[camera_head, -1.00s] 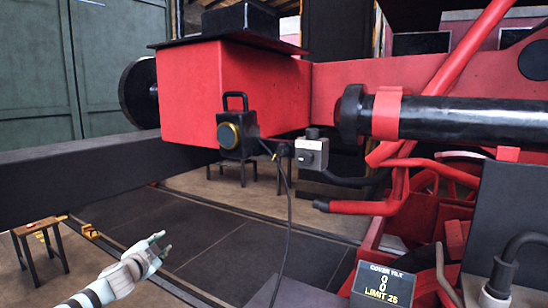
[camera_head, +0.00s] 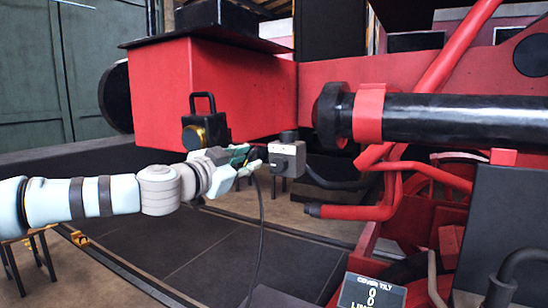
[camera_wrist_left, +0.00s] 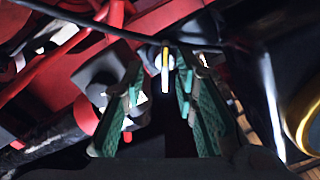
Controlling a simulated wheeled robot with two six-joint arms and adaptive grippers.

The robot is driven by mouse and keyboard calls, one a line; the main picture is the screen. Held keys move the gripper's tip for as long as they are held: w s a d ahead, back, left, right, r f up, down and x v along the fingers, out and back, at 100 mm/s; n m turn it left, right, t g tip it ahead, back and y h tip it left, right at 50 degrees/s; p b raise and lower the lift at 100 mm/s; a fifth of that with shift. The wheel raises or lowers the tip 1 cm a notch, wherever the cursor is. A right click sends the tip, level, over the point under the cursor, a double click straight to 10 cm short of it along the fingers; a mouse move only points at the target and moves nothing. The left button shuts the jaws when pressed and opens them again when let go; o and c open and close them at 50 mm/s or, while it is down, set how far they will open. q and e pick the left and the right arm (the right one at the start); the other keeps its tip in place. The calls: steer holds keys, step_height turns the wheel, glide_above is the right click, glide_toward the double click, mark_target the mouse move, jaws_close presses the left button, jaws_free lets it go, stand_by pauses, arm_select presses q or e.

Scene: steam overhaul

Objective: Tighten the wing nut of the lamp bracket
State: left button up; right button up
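The black lamp (camera_head: 203,118) with its brass-coloured ring hangs on the front of the red beam, partly hidden behind my left arm. My left gripper (camera_head: 247,160) is just below and to the right of the lamp, beside a grey box. In the left wrist view its green fingers (camera_wrist_left: 163,85) are apart, with a gap between them. A small pale piece with a yellow stripe (camera_wrist_left: 165,68) shows between the fingertips; it may be the wing nut, but I cannot tell for sure. I cannot see contact with it. My right gripper is not in view.
The grey box (camera_head: 287,158) with a dark knob is right of the gripper. A black cable (camera_head: 261,215) hangs below the gripper and crosses the top of the wrist view (camera_wrist_left: 100,28). Red pipes (camera_head: 350,212) and a black cylinder (camera_head: 450,118) are to the right.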

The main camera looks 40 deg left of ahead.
arm_select(q)
steer(key=shift+w+a, duration=0.1)
steer(key=shift+w, duration=0.45)
steer(key=shift+a, duration=0.15)
steer(key=shift+s+a+r, duration=0.15)
steer(key=shift+s+r, duration=0.05)
steer(key=shift+s, duration=0.45)
steer(key=shift+c, duration=0.8)
steer(key=shift+d+r, duration=0.1)
steer(key=shift+d, duration=0.1)
steer(key=c, duration=0.3)
steer(key=shift+w+d, duration=0.1)
steer(key=shift+w, duration=0.1)
jaws_close()
